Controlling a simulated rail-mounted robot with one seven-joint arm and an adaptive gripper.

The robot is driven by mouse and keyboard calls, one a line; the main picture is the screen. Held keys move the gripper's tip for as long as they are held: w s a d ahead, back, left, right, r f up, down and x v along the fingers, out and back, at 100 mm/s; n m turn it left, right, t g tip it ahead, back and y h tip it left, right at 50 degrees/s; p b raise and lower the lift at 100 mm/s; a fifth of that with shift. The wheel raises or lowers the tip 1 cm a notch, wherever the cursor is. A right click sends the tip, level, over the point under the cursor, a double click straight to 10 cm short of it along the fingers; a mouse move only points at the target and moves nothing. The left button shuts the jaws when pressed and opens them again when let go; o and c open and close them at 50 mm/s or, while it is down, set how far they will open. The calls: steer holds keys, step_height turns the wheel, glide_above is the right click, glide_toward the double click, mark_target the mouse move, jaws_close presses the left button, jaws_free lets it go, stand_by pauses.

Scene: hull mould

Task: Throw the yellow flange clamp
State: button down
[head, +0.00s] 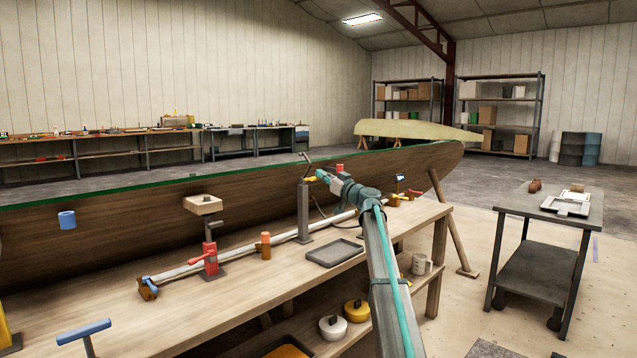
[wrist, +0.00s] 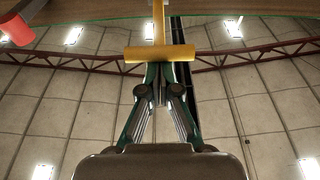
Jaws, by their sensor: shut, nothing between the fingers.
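The yellow flange clamp shows in the head view as a small yellow handle (head: 309,179) at the top of a grey post near the hull's side. In the wrist view its yellow crossbar (wrist: 160,53) lies level across the picture, with a yellow stem running up from its middle. My gripper (head: 321,175) is at the handle's right in the head view. In the wrist view the fingers of my gripper (wrist: 162,84) come together just below the crossbar, empty. I cannot tell whether they touch it. The clamp's lower parts are partly hidden.
The wooden bench (head: 190,310) carries a red clamp (head: 210,258), an orange-brown cylinder (head: 265,245), a grey tray (head: 335,252) and a long pale bar. The hull (head: 110,215) runs behind it. A dark cart (head: 550,210) stands at right.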

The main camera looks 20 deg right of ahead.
steer(key=shift+s+d+f+b, duration=0.1)
steer(key=shift+s+f+b, duration=0.15)
steer(key=shift+f+b, duration=0.8)
steer(key=shift+s+r+b, duration=0.1)
steer(key=shift+b, duration=0.2)
step_height(320, 180, up, 5)
steer(key=s, duration=0.1)
steer(key=s+d+f+p, duration=0.1)
steer(key=s+d+f, duration=0.3)
steer(key=s+f, duration=0.2)
steer(key=shift+s+d+f+p, duration=0.15)
steer(key=shift+s+d+p, duration=0.15)
steer(key=shift+s, duration=0.25)
